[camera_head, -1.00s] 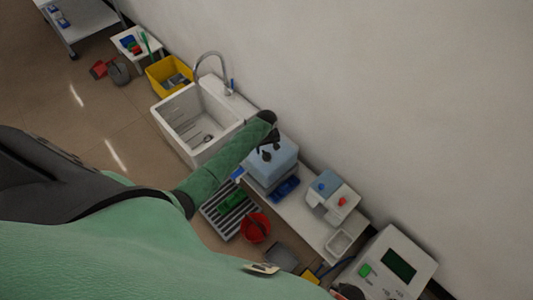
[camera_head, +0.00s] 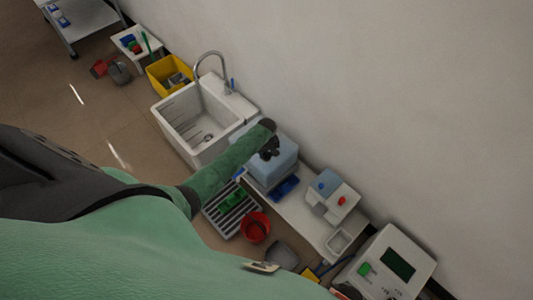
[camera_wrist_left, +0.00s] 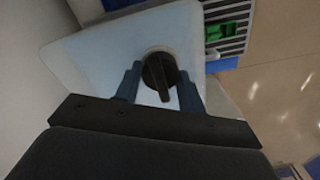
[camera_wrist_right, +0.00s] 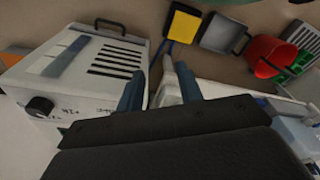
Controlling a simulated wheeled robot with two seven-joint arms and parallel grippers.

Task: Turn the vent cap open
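The vent cap (camera_wrist_left: 160,75) is a round black knob with a raised bar across it, on the top of a pale blue box-shaped container (camera_wrist_left: 90,52). In the head view the container (camera_head: 286,158) stands on the white bench beside the sink. My left gripper (camera_head: 268,153) is over its top and hides most of the cap there. In the left wrist view my left gripper (camera_wrist_left: 160,88) is open, with one finger on each side of the cap. Whether the fingers touch it I cannot tell. My right gripper (camera_wrist_right: 160,92) is open and empty, away from the container.
A white sink (camera_head: 190,125) with a curved tap stands left of the container. A dark blue item (camera_head: 284,188) lies in front of it. A blue-and-white device (camera_head: 330,195) and a large white instrument (camera_head: 385,265) are to the right. A red bucket (camera_head: 256,228) is below.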

